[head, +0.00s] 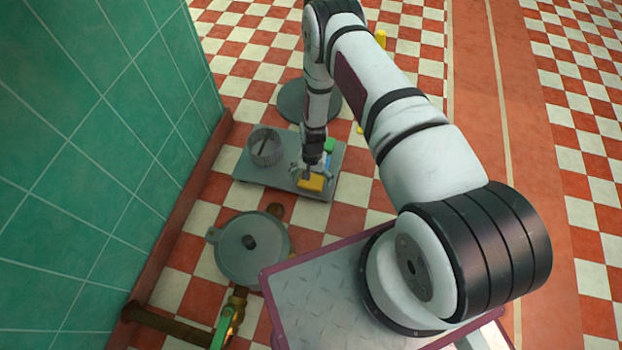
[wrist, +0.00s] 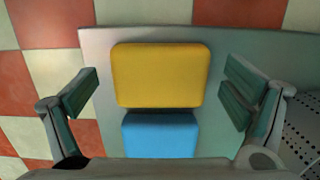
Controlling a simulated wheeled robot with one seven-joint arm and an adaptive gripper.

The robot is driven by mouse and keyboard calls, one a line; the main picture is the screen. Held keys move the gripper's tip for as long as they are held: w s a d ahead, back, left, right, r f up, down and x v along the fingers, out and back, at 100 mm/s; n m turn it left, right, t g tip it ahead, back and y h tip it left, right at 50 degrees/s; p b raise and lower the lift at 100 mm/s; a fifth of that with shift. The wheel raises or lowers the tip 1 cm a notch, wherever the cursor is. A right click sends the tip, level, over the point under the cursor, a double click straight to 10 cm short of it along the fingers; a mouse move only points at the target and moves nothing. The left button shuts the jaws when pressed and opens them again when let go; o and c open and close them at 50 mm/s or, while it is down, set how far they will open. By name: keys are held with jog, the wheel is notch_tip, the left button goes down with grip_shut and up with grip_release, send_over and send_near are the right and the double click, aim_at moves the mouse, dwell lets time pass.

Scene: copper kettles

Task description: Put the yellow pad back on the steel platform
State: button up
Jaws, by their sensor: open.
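The yellow pad (head: 311,184) lies on the steel platform (head: 268,178), near its front right edge. In the wrist view the yellow pad (wrist: 160,75) is flat and square to the view, right beside a blue pad (wrist: 160,134). My gripper (head: 311,172) is over the yellow pad. In the wrist view my gripper (wrist: 160,92) is open, with one finger on each side and a visible gap between each finger and the pad. Bare platform (wrist: 225,52) shows around the pads. The blue pad is partly hidden by my gripper's body.
A grey perforated basket (head: 266,147) stands on the platform's left part; its holes show in the wrist view (wrist: 302,130). A green block (head: 330,145) is at the platform's right. A lidded grey pot (head: 251,250) is in front. A green tiled wall (head: 90,150) closes the left.

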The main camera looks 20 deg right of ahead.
notch_tip(320, 180, up, 12)
jog(key=w+p, duration=0.1)
jog(key=p, duration=0.4)
notch_tip(320, 180, up, 39)
jog(key=n, duration=0.3)
send_over(312, 177)
jog(key=s, duration=0.2)
jog(key=s+a+r+n+t, duration=0.1)
jog(key=s+r+n, duration=0.1)
jog(key=s+r, duration=1.3)
jog(key=s+r+n, duration=0.1)
jog(key=s+r, duration=0.1)
jog(key=s, duration=1.4)
jog(key=shift+s+r+n+h, duration=0.2)
jog(key=shift+r+n+h, duration=0.15)
jog(key=shift+n+h, duration=0.05)
